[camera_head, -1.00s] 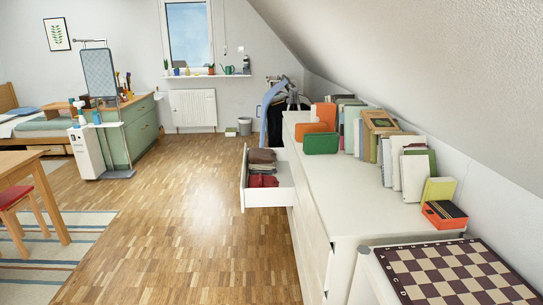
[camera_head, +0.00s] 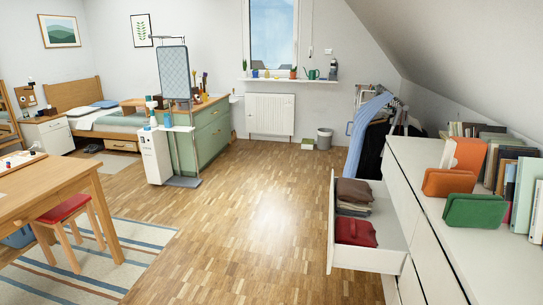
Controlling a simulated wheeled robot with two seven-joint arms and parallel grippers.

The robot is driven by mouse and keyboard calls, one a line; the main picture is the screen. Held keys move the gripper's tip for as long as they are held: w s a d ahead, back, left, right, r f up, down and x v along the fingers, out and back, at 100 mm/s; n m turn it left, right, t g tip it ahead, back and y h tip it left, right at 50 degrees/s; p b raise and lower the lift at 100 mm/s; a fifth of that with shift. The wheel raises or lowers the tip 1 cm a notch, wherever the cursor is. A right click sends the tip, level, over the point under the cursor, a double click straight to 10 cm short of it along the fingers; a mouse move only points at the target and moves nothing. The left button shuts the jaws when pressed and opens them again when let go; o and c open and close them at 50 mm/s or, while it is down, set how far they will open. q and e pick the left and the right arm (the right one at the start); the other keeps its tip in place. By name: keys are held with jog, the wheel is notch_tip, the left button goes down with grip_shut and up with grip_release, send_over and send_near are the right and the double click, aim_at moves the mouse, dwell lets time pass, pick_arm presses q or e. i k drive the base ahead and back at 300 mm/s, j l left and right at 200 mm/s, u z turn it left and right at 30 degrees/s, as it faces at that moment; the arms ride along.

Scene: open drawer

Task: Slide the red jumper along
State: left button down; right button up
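The red jumper (camera_head: 356,232) lies folded at the near end of the open white drawer (camera_head: 365,258). Behind it in the same drawer is a stack of folded clothes (camera_head: 353,191), brown on top with greyish layers under it. The drawer is pulled out to the left from the white dresser (camera_head: 436,225). Neither of my grippers shows in the head view.
Orange and green boxes (camera_head: 475,211) and several books (camera_head: 525,190) stand on the dresser top. Clothes hang on a rack (camera_head: 375,125) behind the drawer. The wooden floor (camera_head: 250,230) left of the drawer is clear. A table (camera_head: 50,195) and red stool (camera_head: 65,208) are at left.

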aim_at(348, 232)
jog(key=i+z, duration=0.1)
jog(key=i, duration=0.5)
jog(key=i+j, duration=0.1)
jog(key=i, duration=0.45)
jog(key=i+j+z, duration=0.15)
jog(key=i, duration=0.45)
jog(key=i+j+z, duration=0.1)
jog(key=i+z, duration=0.25)
jog(key=z, duration=0.15)
jog(key=i+j+z, duration=0.25)
jog(key=z, duration=0.25)
jog(key=i+j+z, duration=0.35)
jog(key=z, duration=0.15)
jog(key=i+j+z, duration=0.15)
jog(key=j+z, duration=0.35)
jog(key=i+j+z, duration=0.25)
jog(key=j+z, duration=0.25)
jog(key=j, duration=0.15)
jog(key=i+j+z, duration=0.25)
jog(key=j+z, duration=0.25)
jog(key=j, duration=0.25)
jog(key=j+z, duration=0.25)
jog(key=j, duration=0.15)
jog(key=i, duration=0.05)
